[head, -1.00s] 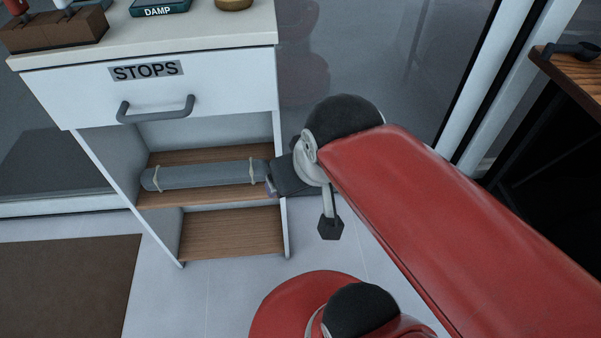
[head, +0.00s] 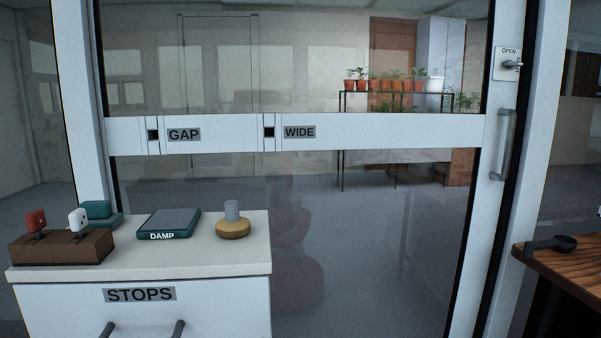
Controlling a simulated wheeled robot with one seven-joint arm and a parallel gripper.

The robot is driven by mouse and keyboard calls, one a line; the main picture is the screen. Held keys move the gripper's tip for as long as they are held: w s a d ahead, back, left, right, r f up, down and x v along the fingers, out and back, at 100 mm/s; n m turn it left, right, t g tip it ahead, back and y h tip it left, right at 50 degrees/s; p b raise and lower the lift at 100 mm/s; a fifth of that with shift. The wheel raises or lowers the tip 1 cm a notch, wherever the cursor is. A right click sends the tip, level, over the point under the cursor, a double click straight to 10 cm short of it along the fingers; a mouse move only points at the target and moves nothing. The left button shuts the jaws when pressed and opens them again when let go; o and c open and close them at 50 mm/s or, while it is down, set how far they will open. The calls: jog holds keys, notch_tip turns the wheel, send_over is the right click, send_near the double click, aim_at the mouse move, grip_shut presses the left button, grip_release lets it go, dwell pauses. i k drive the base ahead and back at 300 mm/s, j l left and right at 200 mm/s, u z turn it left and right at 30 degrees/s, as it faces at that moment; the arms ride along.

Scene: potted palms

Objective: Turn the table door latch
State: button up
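A glass sliding door with a white frame (head: 484,220) stands ahead. A small grey latch (head: 512,65) sits on a white plate (head: 508,52) marked OPEN, high on the white upright at the door's right edge. The latch's knob points to the right. A grey vertical pull handle (head: 503,145) is mounted below it. The door looks closed against the upright, though I cannot be sure. My gripper and arm are outside this view, so its state is hidden.
A white cabinet (head: 200,305) labelled STOPS holds a DAMP box (head: 168,224), a wooden knob piece (head: 233,221) and a brown block (head: 62,247). A wooden counter (head: 560,262) with a black scoop (head: 552,244) is at right. Potted plants (head: 385,82) stand behind the glass.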

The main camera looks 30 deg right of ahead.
aim_at(508, 64)
jog(key=z, duration=1.9)
